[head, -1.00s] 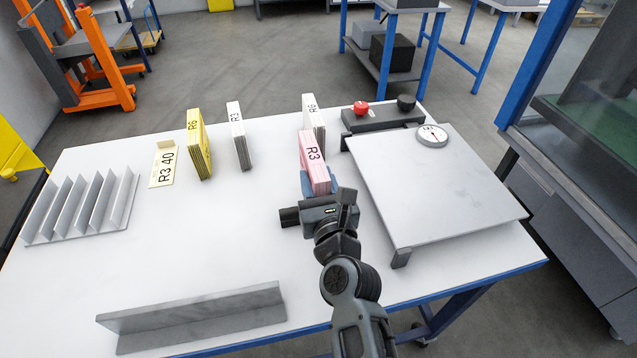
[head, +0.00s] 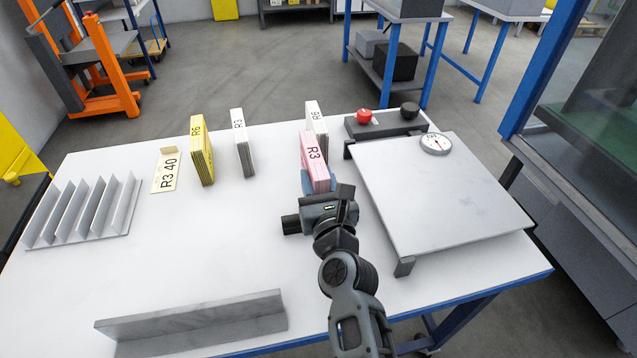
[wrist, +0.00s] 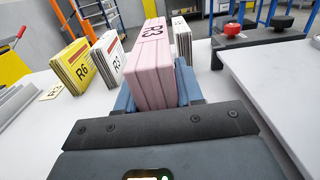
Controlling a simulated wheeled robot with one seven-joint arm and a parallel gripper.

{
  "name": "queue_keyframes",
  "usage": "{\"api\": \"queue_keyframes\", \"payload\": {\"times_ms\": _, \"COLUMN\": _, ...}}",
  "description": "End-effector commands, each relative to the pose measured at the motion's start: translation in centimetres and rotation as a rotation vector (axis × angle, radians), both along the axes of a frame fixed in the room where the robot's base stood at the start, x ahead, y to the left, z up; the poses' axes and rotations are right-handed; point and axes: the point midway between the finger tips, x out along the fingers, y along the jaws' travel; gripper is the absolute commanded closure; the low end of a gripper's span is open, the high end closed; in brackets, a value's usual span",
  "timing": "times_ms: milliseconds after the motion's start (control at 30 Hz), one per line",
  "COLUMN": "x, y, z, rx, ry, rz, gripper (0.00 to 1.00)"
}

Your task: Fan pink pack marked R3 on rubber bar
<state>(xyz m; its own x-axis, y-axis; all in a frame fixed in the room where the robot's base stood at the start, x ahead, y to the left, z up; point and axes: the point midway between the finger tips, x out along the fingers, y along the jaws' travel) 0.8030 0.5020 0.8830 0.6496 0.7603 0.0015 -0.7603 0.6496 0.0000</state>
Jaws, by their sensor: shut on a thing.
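The pink pack marked R3 (head: 315,163) stands upright on the white table, right of its middle in the head view. My gripper (head: 319,186) is shut on the lower near end of this pack. In the wrist view the pink pack (wrist: 151,66) stands between the two blue fingers of my gripper (wrist: 154,97). Its far end and underside are hidden. A grey angled bar (head: 190,318) lies along the table's near edge; I cannot tell whether it is rubber.
A yellow R6 pack (head: 202,155), a white R3 pack (head: 241,145) and a white R6 pack (head: 317,118) stand on the table. A slotted rack (head: 85,212) is left. A raised plate (head: 440,200) with a dial is close right. The table's centre is clear.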

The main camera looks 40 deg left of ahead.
Motion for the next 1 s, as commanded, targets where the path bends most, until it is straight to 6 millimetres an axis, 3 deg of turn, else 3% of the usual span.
{"api": "queue_keyframes", "payload": {"times_ms": 1000, "x": -1.4, "y": -1.6, "z": -0.1, "rx": -0.002, "ry": 0.003, "rz": 0.0, "gripper": 1.0}}
